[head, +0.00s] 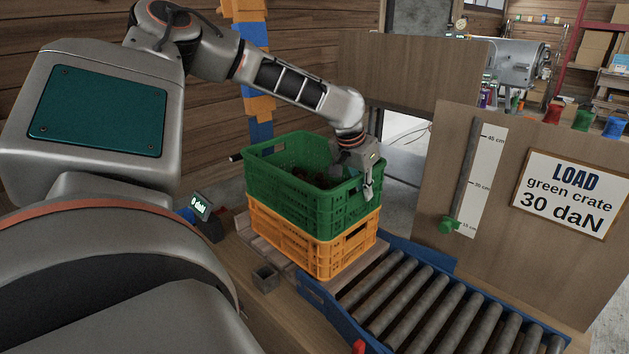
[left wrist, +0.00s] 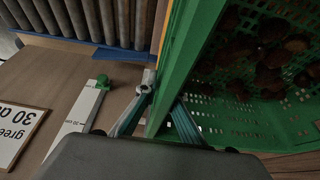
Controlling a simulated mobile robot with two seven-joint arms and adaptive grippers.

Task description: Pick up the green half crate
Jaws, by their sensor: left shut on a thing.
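The green half crate (head: 298,203) sits on top of an orange crate (head: 310,247) in the head view. Brown chestnuts lie inside it; they show more clearly in the left wrist view, behind the crate's green rim (left wrist: 192,62). My left gripper (head: 367,188) reaches over the crate's right side. It is shut on the crate's wall, with one finger on each side of the rim in the left wrist view (left wrist: 160,108). My right gripper is in neither view.
A blue-framed roller conveyor (head: 405,300) runs to the right of the stack. A wooden panel (head: 480,250) behind it carries a height scale (head: 482,185) and a sign (head: 566,195) reading "LOAD green crate 30 daN". A small display (head: 201,205) reads 0 daN. A small grey box (head: 266,278) stands in front.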

